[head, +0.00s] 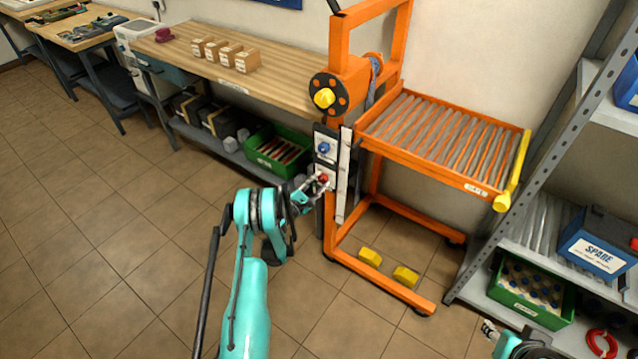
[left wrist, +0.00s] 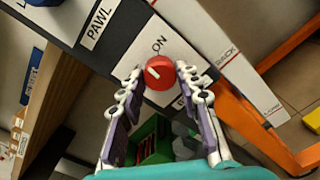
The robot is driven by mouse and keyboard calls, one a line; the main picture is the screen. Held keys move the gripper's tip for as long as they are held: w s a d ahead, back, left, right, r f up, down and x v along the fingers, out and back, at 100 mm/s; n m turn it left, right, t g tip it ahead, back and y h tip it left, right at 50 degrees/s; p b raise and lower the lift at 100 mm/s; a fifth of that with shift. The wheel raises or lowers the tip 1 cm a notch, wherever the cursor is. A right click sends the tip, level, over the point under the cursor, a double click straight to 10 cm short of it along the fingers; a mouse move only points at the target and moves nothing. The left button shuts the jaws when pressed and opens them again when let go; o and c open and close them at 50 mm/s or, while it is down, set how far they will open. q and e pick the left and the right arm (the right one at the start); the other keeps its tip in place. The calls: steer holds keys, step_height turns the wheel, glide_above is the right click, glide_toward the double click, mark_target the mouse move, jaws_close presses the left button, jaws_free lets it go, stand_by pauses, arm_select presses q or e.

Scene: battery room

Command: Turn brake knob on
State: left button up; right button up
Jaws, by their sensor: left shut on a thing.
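The red brake knob (head: 323,178) sits on the lower white plate of the dark panel on the orange lift's post. In the left wrist view the red knob (left wrist: 159,73) has a white pointer mark toward its upper left; the word ON is printed just above the knob in that view. My left gripper (head: 314,186) is shut on the knob, with its fingers (left wrist: 157,82) on either side of it. My right gripper (head: 488,329) is at the lower right, well away from the lift; its jaw opening is unclear.
A blue knob (head: 323,148) sits above the red one; a PAWL label (left wrist: 99,24) shows nearby. The orange lift (head: 415,150) has a roller deck and yellow handle. A workbench (head: 285,85) stands left, shelving (head: 530,190) right. The floor at left is clear.

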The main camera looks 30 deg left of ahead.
arm_select(q)
steer(key=m, duration=0.4)
steer(key=shift+a+r+m, duration=0.1)
steer(key=shift+m, duration=1.7)
steer(key=o, duration=1.2)
steer(key=shift+w, duration=0.1)
steer(key=shift+c, duration=0.2)
